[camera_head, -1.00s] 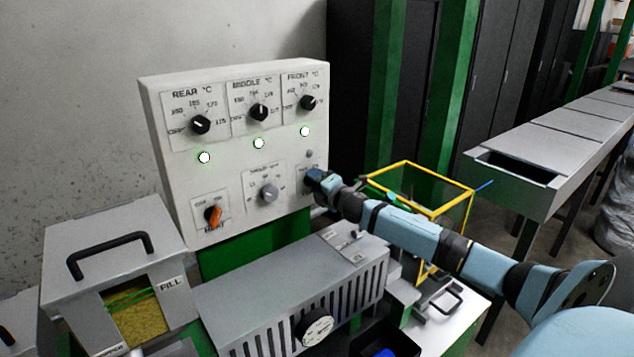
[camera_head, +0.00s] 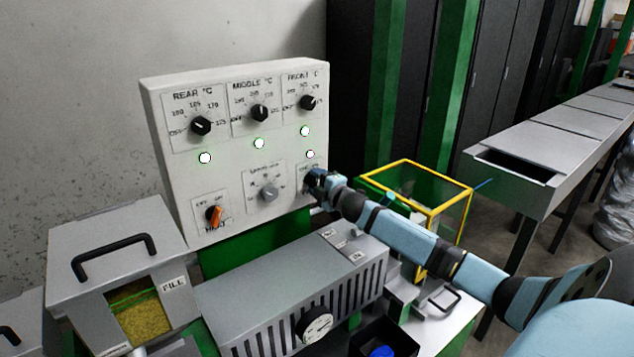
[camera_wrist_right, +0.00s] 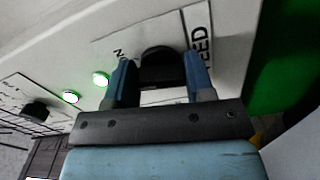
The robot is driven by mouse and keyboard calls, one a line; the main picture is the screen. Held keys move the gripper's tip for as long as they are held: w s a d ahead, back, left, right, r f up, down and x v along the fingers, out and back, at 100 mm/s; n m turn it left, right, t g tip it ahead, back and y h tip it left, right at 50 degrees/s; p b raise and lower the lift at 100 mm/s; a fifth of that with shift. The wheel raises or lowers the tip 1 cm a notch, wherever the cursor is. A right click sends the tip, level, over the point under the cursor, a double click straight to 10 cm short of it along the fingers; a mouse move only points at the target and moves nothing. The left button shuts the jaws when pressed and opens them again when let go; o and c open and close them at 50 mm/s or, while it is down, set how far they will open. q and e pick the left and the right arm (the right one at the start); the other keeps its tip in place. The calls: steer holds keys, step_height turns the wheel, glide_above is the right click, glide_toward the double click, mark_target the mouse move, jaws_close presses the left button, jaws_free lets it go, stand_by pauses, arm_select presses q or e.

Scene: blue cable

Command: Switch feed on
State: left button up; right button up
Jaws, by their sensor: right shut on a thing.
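The white control panel (camera_head: 236,177) stands upright on the left. The feed switch is a black knob (camera_wrist_right: 163,68) on a label ending in "EED" in the right wrist view. In the head view my right gripper (camera_head: 313,184) is at the panel's lower right and hides most of this knob and label. In the right wrist view the two blue fingers of my right gripper (camera_wrist_right: 160,82) stand on either side of the knob, shut on it. The small lamp (camera_head: 310,154) above this switch is lit whitish. My left gripper is not in view.
Lit lamps sit under the REAR (camera_head: 200,126), MIDDLE (camera_head: 259,113) and FRONT (camera_head: 307,103) knobs. An orange-handled switch (camera_head: 214,215) and a grey knob (camera_head: 268,191) are left of my gripper. A slotted grey housing (camera_head: 290,290) lies below; a yellow-framed guard (camera_head: 437,209) stands right.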

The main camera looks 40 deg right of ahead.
steer(key=o, duration=0.9)
